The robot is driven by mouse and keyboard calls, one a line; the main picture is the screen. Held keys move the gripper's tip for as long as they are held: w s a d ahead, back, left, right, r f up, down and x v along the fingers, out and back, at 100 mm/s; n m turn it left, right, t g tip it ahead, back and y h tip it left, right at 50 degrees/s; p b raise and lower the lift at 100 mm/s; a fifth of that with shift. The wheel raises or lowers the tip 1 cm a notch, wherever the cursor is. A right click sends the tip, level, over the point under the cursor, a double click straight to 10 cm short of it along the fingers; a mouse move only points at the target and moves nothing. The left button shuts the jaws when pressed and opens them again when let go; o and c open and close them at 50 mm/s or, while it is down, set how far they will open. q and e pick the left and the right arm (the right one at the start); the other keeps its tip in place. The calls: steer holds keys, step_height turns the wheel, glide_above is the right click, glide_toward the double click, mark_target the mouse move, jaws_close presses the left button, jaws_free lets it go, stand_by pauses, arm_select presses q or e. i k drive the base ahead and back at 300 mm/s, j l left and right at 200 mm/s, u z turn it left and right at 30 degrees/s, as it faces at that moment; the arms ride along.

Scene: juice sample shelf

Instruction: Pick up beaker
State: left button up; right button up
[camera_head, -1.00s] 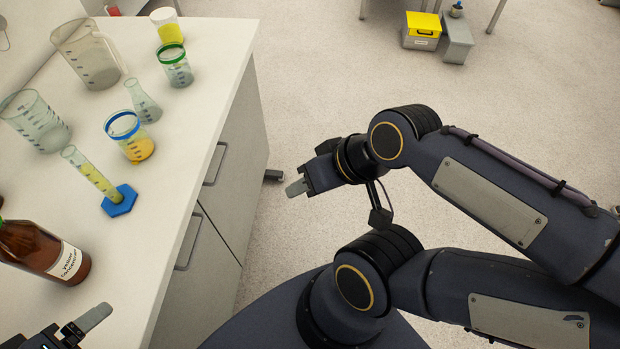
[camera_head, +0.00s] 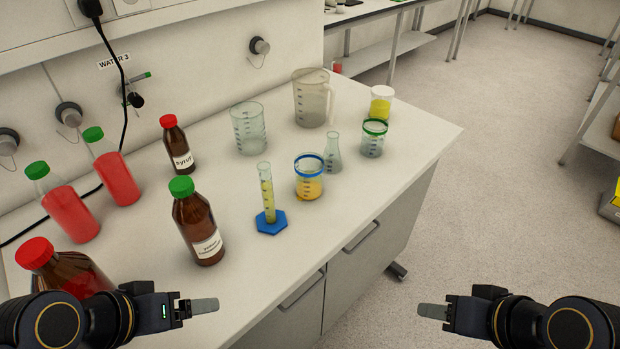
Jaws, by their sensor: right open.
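Several beakers stand upright on the white bench. One has a blue rim and orange liquid (camera_head: 309,189), one has a green rim (camera_head: 373,142), and a larger clear beaker (camera_head: 249,130) stands behind to the left. My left gripper (camera_head: 203,306) is at the bench's front edge, apart from the beakers; it is seen side-on, so its opening is hidden. My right gripper (camera_head: 432,311) is open and empty, over the floor in front of the cabinet and well short of the beakers.
A graduated cylinder (camera_head: 267,200) on a blue foot and a conical flask (camera_head: 333,158) stand close to the blue-rimmed beaker. A brown green-capped bottle (camera_head: 198,228), a large jug (camera_head: 311,100) and red bottles (camera_head: 70,213) are nearby. The bench's right front is clear.

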mark_target(309, 167)
steer(key=i+l+u, duration=0.35)
steer(key=l, duration=0.6)
steer(key=l+u, duration=0.35)
steer(key=l, duration=0.6)
steer(key=l+u, duration=0.35)
steer(key=l, duration=0.7)
